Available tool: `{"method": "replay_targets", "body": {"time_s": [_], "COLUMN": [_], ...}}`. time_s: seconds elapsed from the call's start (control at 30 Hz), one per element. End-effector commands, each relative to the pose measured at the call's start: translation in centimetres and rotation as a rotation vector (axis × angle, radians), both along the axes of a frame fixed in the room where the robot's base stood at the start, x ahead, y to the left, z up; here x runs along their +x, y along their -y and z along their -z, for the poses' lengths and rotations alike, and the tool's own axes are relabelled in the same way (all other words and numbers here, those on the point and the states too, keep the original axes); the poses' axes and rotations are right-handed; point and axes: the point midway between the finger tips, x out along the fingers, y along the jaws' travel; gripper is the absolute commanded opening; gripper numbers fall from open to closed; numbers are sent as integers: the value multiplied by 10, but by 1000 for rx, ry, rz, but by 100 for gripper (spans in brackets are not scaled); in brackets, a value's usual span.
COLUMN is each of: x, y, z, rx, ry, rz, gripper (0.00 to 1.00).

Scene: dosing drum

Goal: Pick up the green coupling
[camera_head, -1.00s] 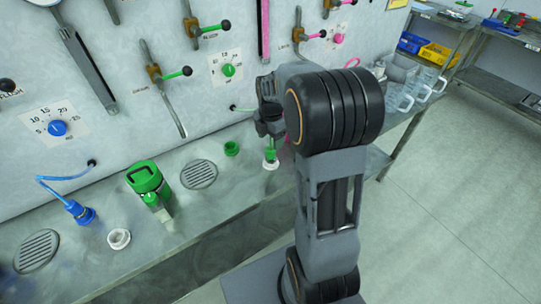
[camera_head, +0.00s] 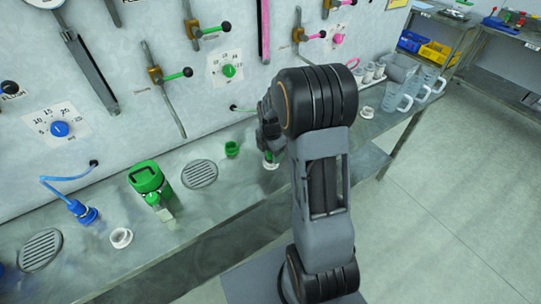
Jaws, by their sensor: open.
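The green coupling (camera_head: 271,157) stands upright at a white ring (camera_head: 271,165) on the steel bench, right of the round drain. Only a small part of it shows, beside my arm. A green hose runs from the wall toward it. My gripper (camera_head: 269,146) points down right above the coupling, and its fingers are dark and partly hidden by my own wrist. It is open. I cannot tell whether the fingers stand around the coupling or just over it.
A green canister (camera_head: 148,182), a blue coupling (camera_head: 86,214) and another white ring (camera_head: 121,237) are farther left. The wall panel (camera_head: 130,120) with levers rises close behind. Clear mugs (camera_head: 393,98) stand at the right.

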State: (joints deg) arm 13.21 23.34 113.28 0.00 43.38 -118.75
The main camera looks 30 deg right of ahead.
Motion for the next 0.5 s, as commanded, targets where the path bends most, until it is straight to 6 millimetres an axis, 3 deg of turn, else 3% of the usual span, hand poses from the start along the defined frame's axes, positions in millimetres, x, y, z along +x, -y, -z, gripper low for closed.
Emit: {"method": "replay_targets", "body": {"time_s": [0.07, 0.5], "x": [0, 0], "y": [0, 0], "z": [0, -1], "rx": [0, 0], "ry": [0, 0], "rz": [0, 0], "gripper": [64, 22]}}
